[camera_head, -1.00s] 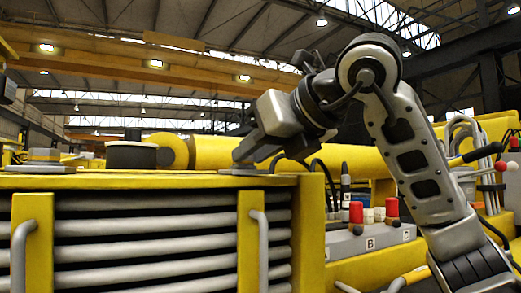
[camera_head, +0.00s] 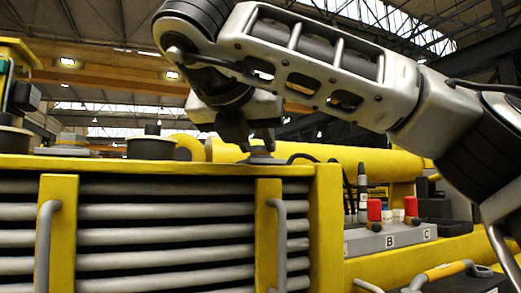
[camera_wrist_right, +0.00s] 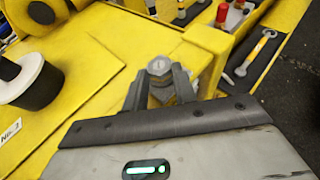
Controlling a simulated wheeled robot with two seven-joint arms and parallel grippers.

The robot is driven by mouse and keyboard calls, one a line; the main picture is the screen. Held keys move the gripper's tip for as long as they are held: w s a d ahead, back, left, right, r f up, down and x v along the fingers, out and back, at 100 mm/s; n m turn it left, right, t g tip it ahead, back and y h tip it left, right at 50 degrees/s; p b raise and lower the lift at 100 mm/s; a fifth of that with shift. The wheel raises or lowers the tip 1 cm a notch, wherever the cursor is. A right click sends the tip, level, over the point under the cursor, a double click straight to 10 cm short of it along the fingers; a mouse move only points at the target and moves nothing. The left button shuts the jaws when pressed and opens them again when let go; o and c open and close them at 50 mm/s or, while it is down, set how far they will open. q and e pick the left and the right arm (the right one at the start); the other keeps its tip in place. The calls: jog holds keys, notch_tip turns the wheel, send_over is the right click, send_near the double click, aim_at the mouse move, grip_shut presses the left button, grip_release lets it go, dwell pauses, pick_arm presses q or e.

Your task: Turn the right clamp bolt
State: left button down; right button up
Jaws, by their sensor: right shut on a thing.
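The right clamp bolt (camera_head: 262,159) stands on the top of the yellow frame near its right end, with a flat grey base. In the right wrist view it is a grey bolt head (camera_wrist_right: 159,66) on the yellow surface. My right gripper (camera_head: 258,148) comes down from above with its fingers at the bolt. In the wrist view the right gripper (camera_wrist_right: 159,88) has one finger on each side of the bolt and is shut on it. The fingers partly hide the bolt's lower part. My left gripper is not in view.
A black cylinder (camera_head: 152,147) and a second grey clamp part (camera_head: 68,149) stand on the frame to the left. A grey box with red knobs (camera_head: 374,211) lies right of the frame. Grey handles (camera_head: 280,240) project from the front.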

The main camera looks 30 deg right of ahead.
jog(key=m+g, duration=0.1)
jog(key=m+h, duration=0.1)
jog(key=m+g+h, duration=0.1)
jog(key=shift+w+a+r+g, duration=0.2)
jog(key=shift+w+a+g, duration=0.05)
jog(key=shift+a+g, duration=0.05)
jog(key=shift+w+a+r+m+g+h, duration=0.1)
jog(key=shift+w+m+g+h, duration=0.2)
jog(key=shift+m+g+h, duration=0.55)
jog(key=shift+w+m+g+p, duration=0.15)
jog(key=shift+m+g+p, duration=0.45)
jog(key=shift+m+g, duration=0.2)
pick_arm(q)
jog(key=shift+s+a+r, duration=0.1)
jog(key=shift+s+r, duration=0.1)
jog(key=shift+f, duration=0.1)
pick_arm(e)
jog(key=shift+g, duration=0.25)
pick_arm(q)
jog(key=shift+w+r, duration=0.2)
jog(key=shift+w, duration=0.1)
pick_arm(e)
jog(key=o, duration=1)
jog(key=shift+f, duration=0.2)
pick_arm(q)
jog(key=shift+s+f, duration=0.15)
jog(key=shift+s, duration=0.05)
pick_arm(e)
jog(key=shift+f, duration=0.1)
